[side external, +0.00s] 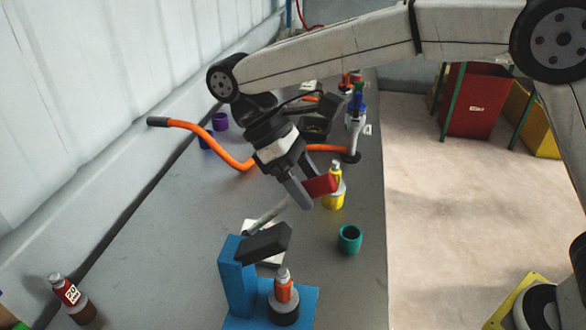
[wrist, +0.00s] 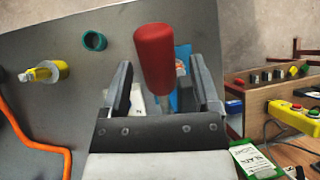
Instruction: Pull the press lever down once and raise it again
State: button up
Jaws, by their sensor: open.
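The press has a blue frame (side external: 236,278) and a dark head (side external: 262,242), in the lower middle of the side view. A small orange and grey bottle (side external: 284,288) stands on its base below the head. The pale lever rod (side external: 268,212) slants up from the press to a red handle (side external: 322,185). My gripper (side external: 305,194) is open at the handle. In the wrist view the red handle (wrist: 155,60) shows between the two spread fingers of my gripper (wrist: 162,82), with gaps on both sides. The blue frame is mostly hidden there.
A yellow bottle (side external: 334,196) and a green cup (side external: 349,239) stand right of the press. An orange hose-like bar (side external: 235,160) crosses behind my gripper. The table between is clear.

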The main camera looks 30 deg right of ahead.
aim_at(322, 195)
jog(key=shift+s+d+f+t+y, duration=0.7)
jog(key=shift+s+d+f+t, duration=0.15)
jog(key=shift+f, duration=0.2)
jog(key=shift+s+d+f+t+y, duration=1.35)
jog(key=shift+f+t+y, duration=0.4)
jog(key=shift+f, duration=1.6)
notch_tip(322, 195, up, 12)
jog(key=w+d+r, duration=0.1)
jog(key=s+d+m+g, duration=0.1)
jog(key=s+d+m, duration=0.2)
jog(key=d, duration=0.4)
jog(key=s+d+m, duration=0.2)
jog(key=d+m, duration=0.1)
jog(key=d, duration=0.5)
jog(key=w+d+x, duration=0.1)
jog(key=w+x, duration=0.1)
jog(key=x, duration=0.8)
jog(key=w+d+f+x, duration=0.1)
jog(key=x, duration=0.9)
jog(key=shift+w+m+y, duration=0.15)
jog(key=shift+m+y, duration=0.15)
jog(key=shift+y, duration=0.15)
jog(key=shift+r, duration=0.15)
